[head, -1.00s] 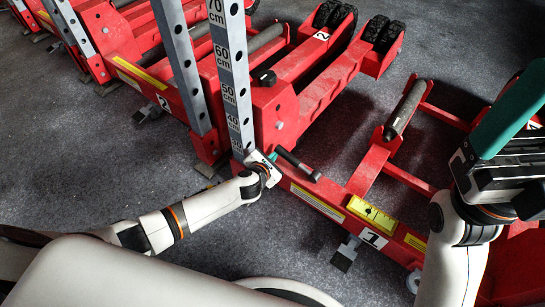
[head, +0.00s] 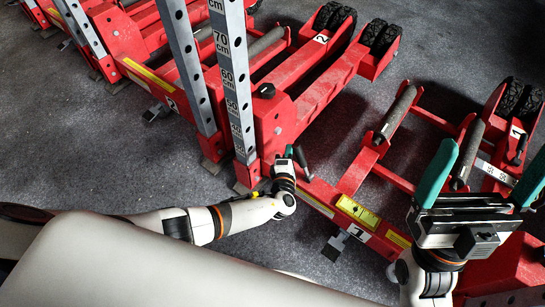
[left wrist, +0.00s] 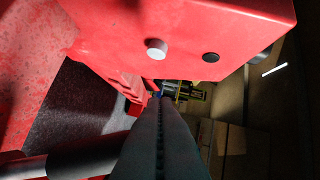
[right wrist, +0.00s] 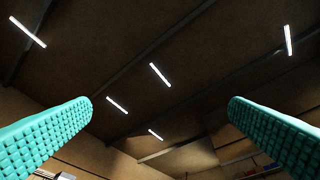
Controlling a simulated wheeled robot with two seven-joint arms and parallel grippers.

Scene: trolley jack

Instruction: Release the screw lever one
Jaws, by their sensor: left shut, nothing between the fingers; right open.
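A short dark lever (head: 302,161) stands out from the red jack frame, at the foot of the grey measuring post; I cannot tell for certain that it is screw lever one. My left gripper (head: 288,153) is shut and empty, close beside the lever on its left; I cannot tell if they touch. In the left wrist view its closed fingers (left wrist: 160,125) point toward a red block (left wrist: 180,30) with a silver pin and a dark hole. The lever is not clear there. My right gripper (head: 484,172) is open and empty, pointing up at the right; its fingers frame the ceiling in the right wrist view (right wrist: 158,115).
A label "1" (head: 357,232) and a yellow gauge (head: 357,212) sit on the frame's front beam. A grey foot (head: 335,247) sticks out below. A perforated measuring post (head: 234,85) rises behind my left gripper. More red jacks stand at the left. Grey floor lies open in front.

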